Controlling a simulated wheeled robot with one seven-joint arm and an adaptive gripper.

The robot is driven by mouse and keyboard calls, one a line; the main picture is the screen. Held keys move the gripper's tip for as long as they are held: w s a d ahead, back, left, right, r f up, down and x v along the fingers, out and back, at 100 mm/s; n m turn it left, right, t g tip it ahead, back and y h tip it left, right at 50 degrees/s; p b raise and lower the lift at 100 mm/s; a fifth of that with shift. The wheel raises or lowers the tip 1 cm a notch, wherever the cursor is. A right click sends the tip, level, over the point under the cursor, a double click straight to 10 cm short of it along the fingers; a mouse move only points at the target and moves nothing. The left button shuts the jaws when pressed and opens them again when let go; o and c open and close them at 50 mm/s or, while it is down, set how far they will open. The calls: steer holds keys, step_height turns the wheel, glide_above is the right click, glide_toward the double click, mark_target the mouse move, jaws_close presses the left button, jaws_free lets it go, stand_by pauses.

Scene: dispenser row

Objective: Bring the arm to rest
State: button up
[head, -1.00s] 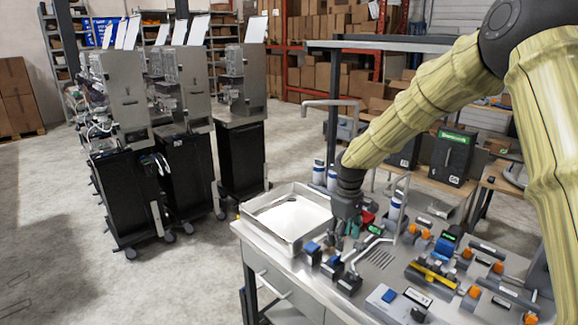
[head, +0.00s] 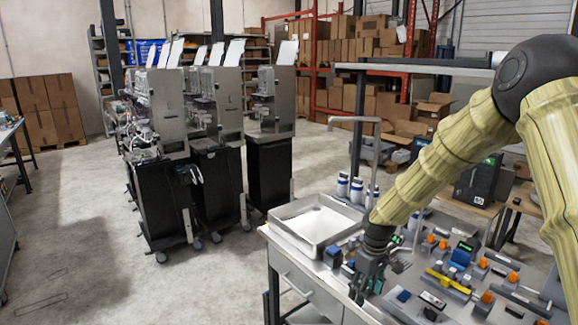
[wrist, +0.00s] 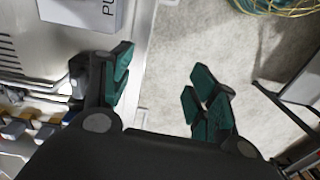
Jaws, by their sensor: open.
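My gripper (head: 370,275) is at the front left of the metal workbench (head: 300,262) in the head view, low near the bench edge. In the wrist view my gripper (wrist: 158,95) shows its two green-padded fingers spread apart, with nothing between them. Below the gap lie the bench edge and the concrete floor. My arm reaches in from the right in the head view, bent at a dark joint and dropping to the gripper. The gripper's own fingertips are hard to make out in the head view.
A metal tray (head: 283,222) stands on the bench's left corner, close to my gripper. Several small parts and fixtures crowd the bench to the right. A row of dispenser carts (head: 178,205) stands at left, with open floor (head: 95,250) around it. Shelving with boxes is behind.

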steer(key=s+a+f+m+y+b, duration=0.1)
steer(key=s+a+f+m+b, duration=0.15)
steer(key=s+f, duration=1.85)
steer(key=s+d+f+m, duration=0.1)
steer(key=s+f, duration=0.2)
steer(key=s, duration=0.5)
steer(key=s+d+f+m+h, duration=0.1)
steer(key=s+f, duration=0.3)
steer(key=s, duration=0.4)
steer(key=s+d+f+m, duration=0.1)
steer(key=s+f+m, duration=0.2)
steer(key=s, duration=0.5)
steer(key=shift+s+f+h+b, duration=0.3)
steer(key=shift+f+b, duration=0.15)
